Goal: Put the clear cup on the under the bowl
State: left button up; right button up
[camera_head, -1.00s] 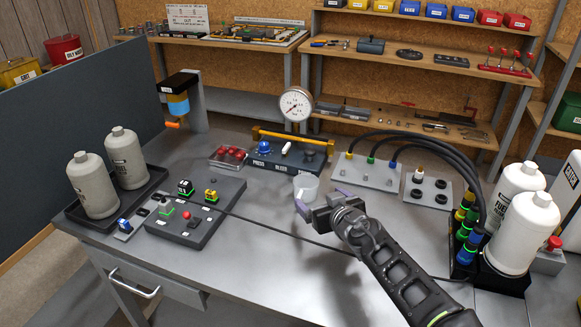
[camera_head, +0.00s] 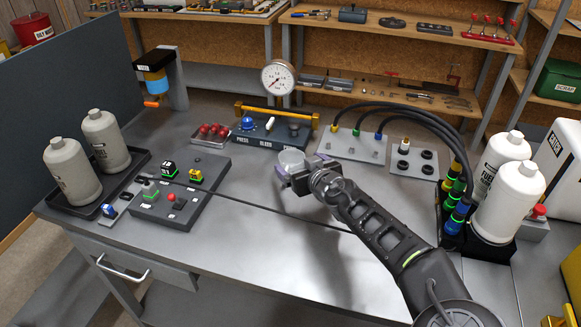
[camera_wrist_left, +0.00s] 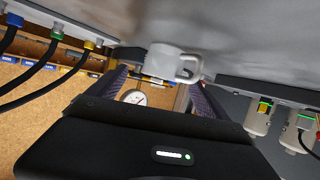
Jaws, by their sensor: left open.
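The clear cup (camera_head: 292,160) stands on the bench just in front of the blue panel. It looks pale and see-through, and its handle shows in the left wrist view (camera_wrist_left: 172,62). My left gripper (camera_head: 302,170) is open, with its purple-grey fingers (camera_wrist_left: 158,92) reaching to either side of the cup; I cannot tell whether they touch it. The bowl (camera_head: 157,82) is blue and hangs under a black head on a grey post at the back left, with an orange tap below it. My right gripper is in neither view.
A tray of red parts (camera_head: 211,133) and the blue panel (camera_head: 270,130) stand behind. White bottles (camera_head: 518,195) and hoses stand right. The front bench is clear.

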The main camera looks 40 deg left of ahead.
aim_at(287, 156)
pick_arm(q)
jog(key=p+x, duration=0.1)
jog(key=x, duration=0.4)
jog(key=shift+s+a+p, duration=0.1)
jog(key=shift+a+p, duration=0.1)
jog(key=shift+p, duration=0.1)
dwell(0.4)
jog(key=c, duration=1.6)
jog(key=shift+o, duration=0.2)
notch_tip(287, 156, up, 10)
jog(key=b, duration=0.1)
